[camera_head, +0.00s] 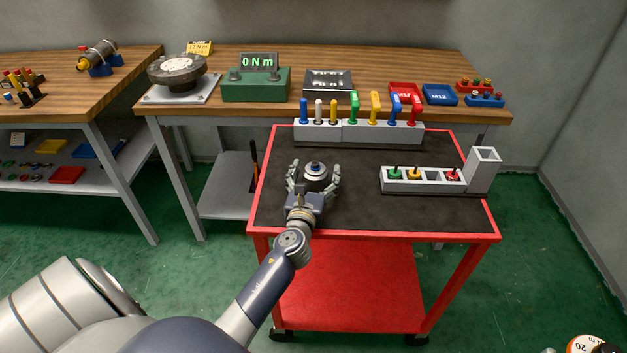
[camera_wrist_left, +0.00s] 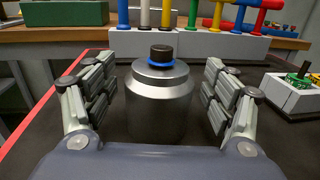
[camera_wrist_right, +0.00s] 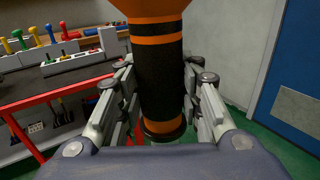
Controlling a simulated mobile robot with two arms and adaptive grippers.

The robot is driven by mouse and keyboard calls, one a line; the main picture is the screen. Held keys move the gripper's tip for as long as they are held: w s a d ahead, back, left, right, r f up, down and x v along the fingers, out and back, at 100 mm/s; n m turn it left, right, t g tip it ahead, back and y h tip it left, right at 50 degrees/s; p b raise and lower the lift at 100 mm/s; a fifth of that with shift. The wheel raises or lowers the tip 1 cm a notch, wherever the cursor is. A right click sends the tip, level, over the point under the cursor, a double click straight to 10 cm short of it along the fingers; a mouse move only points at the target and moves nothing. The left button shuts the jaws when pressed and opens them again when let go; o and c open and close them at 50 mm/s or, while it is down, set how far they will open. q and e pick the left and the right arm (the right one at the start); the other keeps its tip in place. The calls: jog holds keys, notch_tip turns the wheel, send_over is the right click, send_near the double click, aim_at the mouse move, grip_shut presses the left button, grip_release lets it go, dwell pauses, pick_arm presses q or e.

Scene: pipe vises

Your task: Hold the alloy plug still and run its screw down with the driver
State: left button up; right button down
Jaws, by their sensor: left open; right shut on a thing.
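The alloy plug (camera_head: 316,181) is a silver metal cylinder standing upright on the black mat of the red cart. In the left wrist view the plug (camera_wrist_left: 160,105) has a black screw head (camera_wrist_left: 161,53) with a blue ring on top. My left gripper (camera_head: 315,174) is open, its fingers on both sides of the plug with visible gaps. My right gripper (camera_wrist_right: 160,85) is shut on the driver (camera_wrist_right: 158,70), which has a black grip with orange bands. The driver's round top (camera_head: 588,346) shows at the bottom right of the head view, well away from the plug. Its tip is hidden.
On the red cart (camera_head: 340,234), a grey rack (camera_head: 390,134) with coloured handles stands behind the plug. A grey block (camera_head: 425,187) with coloured pieces and a tall square holder (camera_head: 484,170) stand to the right. A green torque tester (camera_head: 256,85) is on the back bench.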

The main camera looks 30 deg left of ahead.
jog(key=shift+r, duration=0.15)
pick_arm(q)
jog(key=c, duration=1.5)
jog(key=shift+o, duration=0.2)
pick_arm(e)
jog(key=shift+w, duration=0.1)
